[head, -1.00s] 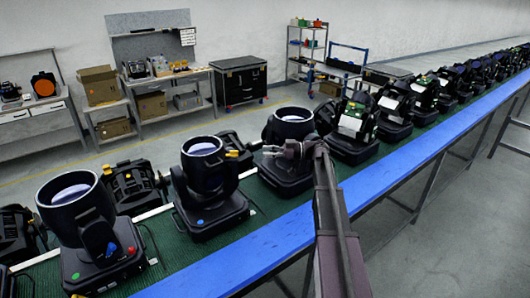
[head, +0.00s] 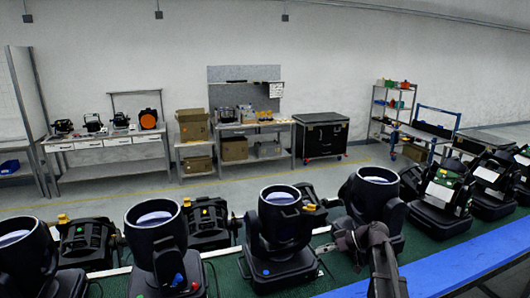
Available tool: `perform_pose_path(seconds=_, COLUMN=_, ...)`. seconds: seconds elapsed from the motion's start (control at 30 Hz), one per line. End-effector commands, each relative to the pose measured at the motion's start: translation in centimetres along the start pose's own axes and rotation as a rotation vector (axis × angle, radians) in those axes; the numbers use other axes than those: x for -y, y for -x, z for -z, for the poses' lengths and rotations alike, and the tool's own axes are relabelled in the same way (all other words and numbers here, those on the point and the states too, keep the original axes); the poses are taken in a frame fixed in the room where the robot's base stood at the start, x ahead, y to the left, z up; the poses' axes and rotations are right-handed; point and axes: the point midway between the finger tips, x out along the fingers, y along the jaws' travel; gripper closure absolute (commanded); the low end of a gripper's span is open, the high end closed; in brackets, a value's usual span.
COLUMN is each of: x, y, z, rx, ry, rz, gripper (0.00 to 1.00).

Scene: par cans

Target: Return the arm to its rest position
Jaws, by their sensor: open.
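My gripper (head: 340,244) shows in the head view at the lower right of centre, at the end of my dark arm. It is small and dark against the par cans, and I see nothing held in it. Its jaws look apart. It is in front of a black par can (head: 372,200) with an upright round lens, and overlaps its lower part in the picture; I cannot tell whether they touch. Another par can (head: 281,225) with a blue dot on its base stands to the left of the gripper.
More par cans (head: 157,245) line the green conveyor belt (head: 335,280), with a blue rail (head: 460,262) along its near edge. Behind stand workbenches (head: 110,142), cardboard boxes, a black case (head: 321,135) and a shelf rack (head: 392,108). The floor between is clear.

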Motion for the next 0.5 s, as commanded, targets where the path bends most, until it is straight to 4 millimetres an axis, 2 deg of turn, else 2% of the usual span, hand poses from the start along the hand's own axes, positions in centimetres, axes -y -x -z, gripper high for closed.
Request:
perform_pose_path(seconds=0.03, x=1.2, y=-1.5, z=-1.8, rx=0.06, ry=-0.055, rz=-0.019, gripper=0.53)
perform_pose_path(seconds=0.2, x=3.3, y=-4.5, z=-6.5, rx=0.252, ry=-0.25, rz=-0.128, gripper=0.53)
perform_pose_path(seconds=0.5, x=6.8, y=-6.8, z=-14.4, rx=0.518, ry=-0.542, rz=-0.43, gripper=0.53)
